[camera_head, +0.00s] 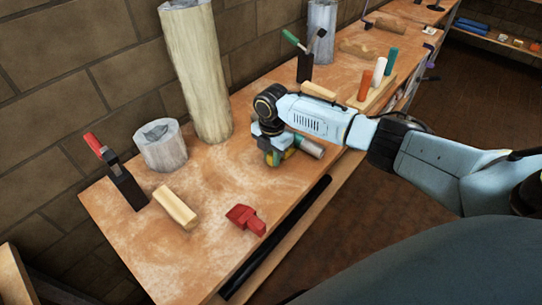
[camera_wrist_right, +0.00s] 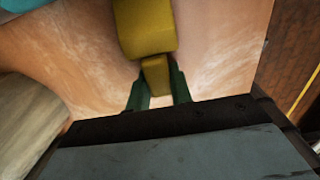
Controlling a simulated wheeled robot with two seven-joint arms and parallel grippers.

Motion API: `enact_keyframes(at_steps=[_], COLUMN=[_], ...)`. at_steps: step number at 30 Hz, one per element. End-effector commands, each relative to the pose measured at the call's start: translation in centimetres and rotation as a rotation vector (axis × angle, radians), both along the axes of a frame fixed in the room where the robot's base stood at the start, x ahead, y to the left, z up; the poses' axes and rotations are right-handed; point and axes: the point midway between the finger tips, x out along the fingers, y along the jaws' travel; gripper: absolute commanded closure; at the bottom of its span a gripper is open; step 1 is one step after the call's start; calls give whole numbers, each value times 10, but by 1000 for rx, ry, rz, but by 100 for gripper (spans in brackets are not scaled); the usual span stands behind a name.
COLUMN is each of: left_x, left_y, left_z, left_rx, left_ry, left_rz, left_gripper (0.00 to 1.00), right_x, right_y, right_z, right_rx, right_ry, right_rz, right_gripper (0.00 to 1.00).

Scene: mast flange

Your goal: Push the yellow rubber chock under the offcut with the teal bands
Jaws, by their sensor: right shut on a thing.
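My right gripper (camera_head: 273,158) is low over the bench, its jaws pointing down. In the wrist view its two green fingers (camera_wrist_right: 158,88) are shut on the narrow tab of the yellow rubber chock (camera_wrist_right: 148,28). In the head view only a bit of the chock (camera_head: 289,153) shows beside the jaws. A greyish round offcut (camera_head: 308,147) with a teal part lies just right of the gripper, partly hidden by my arm. A teal edge (camera_wrist_right: 18,4) shows at the wrist view's top left. I cannot tell whether chock and offcut touch. My left gripper is not in view.
On the bench (camera_head: 215,262) stand a tall pale log (camera_head: 196,75), a short grey one (camera_head: 161,147) and a black tool holder (camera_head: 125,185). A wooden block (camera_head: 175,207) and a red object (camera_head: 246,218) lie nearer. A pegged rack (camera_head: 372,98) stands beyond my arm.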

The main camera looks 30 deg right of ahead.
Motion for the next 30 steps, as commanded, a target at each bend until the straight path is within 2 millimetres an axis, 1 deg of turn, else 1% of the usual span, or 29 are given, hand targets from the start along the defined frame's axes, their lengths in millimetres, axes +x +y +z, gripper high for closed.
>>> enact_keyframes(at_steps=[10,11,15,16,25,28,30], left_x=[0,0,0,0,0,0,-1], left_y=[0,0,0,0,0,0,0], left_z=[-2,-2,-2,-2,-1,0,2], left_rx=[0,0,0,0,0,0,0], left_ry=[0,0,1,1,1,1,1], left_rz=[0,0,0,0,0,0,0], left_gripper=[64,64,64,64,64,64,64], right_x=[2,2,2,2,2,2,3], right_y=[-6,-5,-5,-5,-5,-5,-5], right_z=[0,0,0,0,2,11,22], right_rx=[0,0,0,0,0,1,1], right_ry=[-1,-1,-1,-1,0,-2,-4], right_rz=[-1,0,0,0,0,0,1], right_gripper=[100,75,56,53,53,53,53])
